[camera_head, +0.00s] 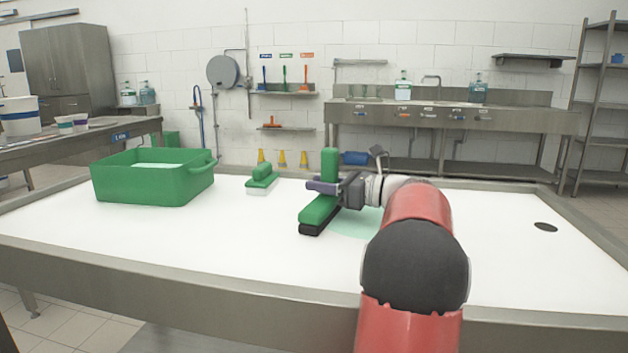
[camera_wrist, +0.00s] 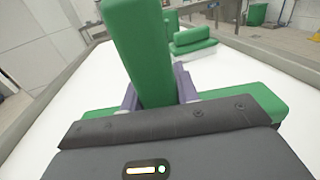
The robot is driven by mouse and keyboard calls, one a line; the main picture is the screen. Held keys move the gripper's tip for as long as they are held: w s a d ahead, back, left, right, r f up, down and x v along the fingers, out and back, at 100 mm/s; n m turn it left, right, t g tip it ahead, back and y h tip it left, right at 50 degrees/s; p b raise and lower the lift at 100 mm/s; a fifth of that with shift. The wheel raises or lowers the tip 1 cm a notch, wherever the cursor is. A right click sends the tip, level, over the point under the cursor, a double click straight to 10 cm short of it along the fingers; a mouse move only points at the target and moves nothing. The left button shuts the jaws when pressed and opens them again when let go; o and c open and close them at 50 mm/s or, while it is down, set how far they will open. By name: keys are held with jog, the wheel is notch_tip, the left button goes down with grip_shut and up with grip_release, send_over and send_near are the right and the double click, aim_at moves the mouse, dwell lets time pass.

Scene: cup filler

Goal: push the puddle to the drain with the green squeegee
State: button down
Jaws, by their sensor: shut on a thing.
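The green squeegee (camera_head: 319,210) has an upright green handle and a wide green head with a black lower edge. My gripper (camera_head: 325,187) is shut on its handle, which also shows between the fingers in the wrist view (camera_wrist: 150,55). The squeegee's black edge is at or close to the white table top; I cannot tell if it touches. The pale green puddle (camera_head: 352,224) lies right beside the squeegee head, on its right, partly hidden by my arm. The dark oval drain (camera_head: 545,227) is at the table's right side, well apart from the puddle.
A green tub (camera_head: 150,186) stands on the left of the table (camera_head: 150,240). A green brush with pale bristles (camera_head: 262,179) lies between the tub and the squeegee. A raised metal rim borders the table. The white surface between the puddle and the drain looks clear.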

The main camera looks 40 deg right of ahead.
aim_at(338, 183)
jog(key=shift+w+d+p+v, duration=0.15)
jog(key=shift+p+v, duration=0.3)
jog(key=shift+v, duration=0.35)
jog(key=shift+w+d+p+v, duration=0.15)
jog(key=shift+p+v, duration=0.3)
jog(key=shift+v, duration=0.4)
jog(key=shift+s+d+p+v, duration=0.15)
jog(key=shift+p+v, duration=0.3)
jog(key=shift+v, duration=0.35)
jog(key=shift+s+d+f, duration=0.2)
jog(key=shift+s+d, duration=2)
jog(key=shift+s, duration=0.1)
jog(key=shift+w+d+r+v, duration=0.1)
jog(key=shift+d+v, duration=0.05)
jog(key=shift+v, duration=0.85)
jog(key=shift+w+d+r+v, duration=0.1)
jog(key=shift+d+v, duration=0.1)
jog(key=shift+v, duration=0.75)
jog(key=shift+w+d+r+v, duration=0.1)
jog(key=shift+d+v, duration=0.05)
jog(key=shift+v, duration=0.85)
jog(key=shift+w+d+v, duration=0.1)
jog(key=shift+d+v, duration=0.1)
jog(key=shift+v, duration=0.85)
jog(key=shift+w+d+v, duration=0.1)
jog(key=shift+d+v, duration=0.05)
jog(key=shift+v, duration=0.85)
jog(key=shift+d+v, duration=0.25)
jog(key=shift+v, duration=1.1)
